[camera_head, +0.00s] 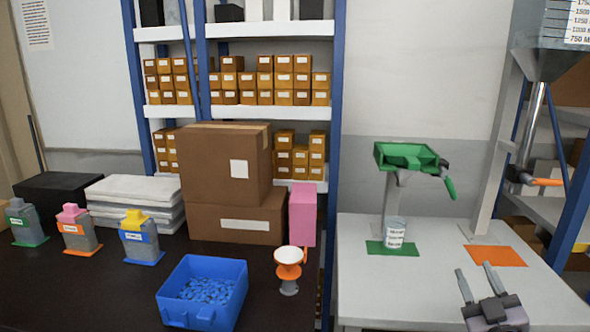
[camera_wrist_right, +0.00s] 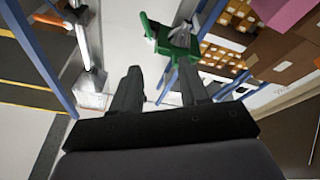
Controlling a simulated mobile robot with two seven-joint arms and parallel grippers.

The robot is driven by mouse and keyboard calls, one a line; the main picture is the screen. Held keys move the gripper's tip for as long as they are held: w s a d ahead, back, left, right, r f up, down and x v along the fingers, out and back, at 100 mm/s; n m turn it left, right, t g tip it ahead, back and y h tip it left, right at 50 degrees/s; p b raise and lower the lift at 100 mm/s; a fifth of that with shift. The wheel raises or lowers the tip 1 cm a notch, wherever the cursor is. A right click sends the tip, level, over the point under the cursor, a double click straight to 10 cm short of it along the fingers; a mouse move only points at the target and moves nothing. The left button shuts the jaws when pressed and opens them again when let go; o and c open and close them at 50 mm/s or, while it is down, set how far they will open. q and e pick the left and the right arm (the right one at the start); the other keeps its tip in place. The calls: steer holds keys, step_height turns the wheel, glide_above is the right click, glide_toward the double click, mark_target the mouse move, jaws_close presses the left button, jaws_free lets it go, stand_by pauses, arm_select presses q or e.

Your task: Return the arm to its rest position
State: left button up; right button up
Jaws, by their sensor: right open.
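My right gripper (camera_head: 474,283) is low at the right in the head view, over the front right part of the white table (camera_head: 360,290). Its two fingers are apart with nothing between them. In the right wrist view the same gripper (camera_wrist_right: 158,80) shows its two dark fingers spread, with no object held. A clear labelled cup (camera_head: 395,232) stands upright on a green mat (camera_head: 375,248), below a green dispenser (camera_head: 408,157), apart from the gripper. The green dispenser also shows beyond the fingers in the wrist view (camera_wrist_right: 180,42). My left gripper is out of view.
An orange mat (camera_head: 496,256) lies bare on the white table. A large funnel (camera_head: 545,65) hangs at the right beside a blue-post shelf. On the dark table stand a blue bin (camera_head: 203,262) of blue pieces, a small orange scale (camera_head: 289,262) and cardboard boxes (camera_head: 225,165).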

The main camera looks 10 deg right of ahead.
arm_select(q)
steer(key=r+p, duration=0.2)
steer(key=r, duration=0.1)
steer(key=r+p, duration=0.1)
steer(key=p, duration=0.1)
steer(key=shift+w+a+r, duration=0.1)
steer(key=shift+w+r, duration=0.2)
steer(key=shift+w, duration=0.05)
arm_select(e)
steer(key=s+a+f+m+g+y, duration=0.1)
steer(key=s+a+f+g+y, duration=0.4)
steer(key=s+a+f+g, duration=0.5)
steer(key=s+a+f, duration=0.9)
steer(key=s+f, duration=0.2)
steer(key=f, duration=0.1)
steer(key=shift+s+a+f+y, duration=0.15)
steer(key=shift+s+a+y, duration=0.1)
steer(key=shift+a+y, duration=0.15)
steer(key=shift+w+d, duration=0.15)
steer(key=shift+c, duration=0.2)
